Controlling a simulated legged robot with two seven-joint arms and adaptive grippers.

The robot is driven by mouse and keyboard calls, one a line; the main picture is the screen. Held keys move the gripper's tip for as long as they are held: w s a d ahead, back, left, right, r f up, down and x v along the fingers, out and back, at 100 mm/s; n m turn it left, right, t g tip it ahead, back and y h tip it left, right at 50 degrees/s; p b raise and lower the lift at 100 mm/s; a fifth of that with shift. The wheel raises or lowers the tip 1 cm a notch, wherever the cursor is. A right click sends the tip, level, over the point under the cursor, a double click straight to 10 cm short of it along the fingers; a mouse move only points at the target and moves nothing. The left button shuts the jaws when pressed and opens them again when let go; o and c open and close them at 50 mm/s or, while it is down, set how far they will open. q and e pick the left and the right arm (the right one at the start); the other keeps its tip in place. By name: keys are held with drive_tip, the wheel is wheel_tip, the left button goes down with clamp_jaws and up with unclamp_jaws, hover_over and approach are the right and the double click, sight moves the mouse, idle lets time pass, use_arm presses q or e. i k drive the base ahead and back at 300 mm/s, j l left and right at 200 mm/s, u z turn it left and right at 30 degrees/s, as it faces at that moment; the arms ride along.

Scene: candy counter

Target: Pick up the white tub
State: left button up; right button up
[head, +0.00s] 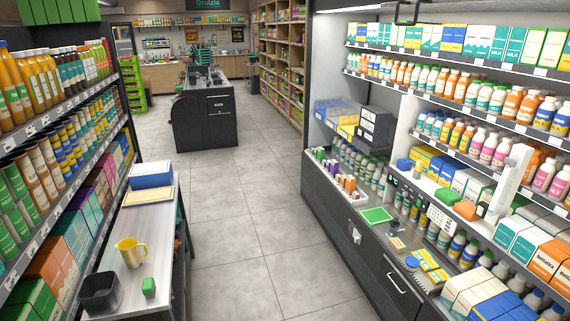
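I cannot make out a thing that is clearly the white tub. A small round container with a blue top (412,262) stands on the right counter, but it is too small to tell if it is a tub. Neither of my grippers shows in the head view.
The right counter holds a green tray (377,215) and yellow packs (427,260). Stocked shelves line both sides. The tiled aisle (240,220) is clear.

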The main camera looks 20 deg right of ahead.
sight(412, 264)
drive_tip(key=i+z, duration=0.35)
drive_tip(key=i+j+z, duration=0.3)
drive_tip(key=i, duration=0.15)
drive_tip(key=i+j+z, duration=0.15)
drive_tip(key=i+z, duration=0.2)
drive_tip(key=i, duration=0.1)
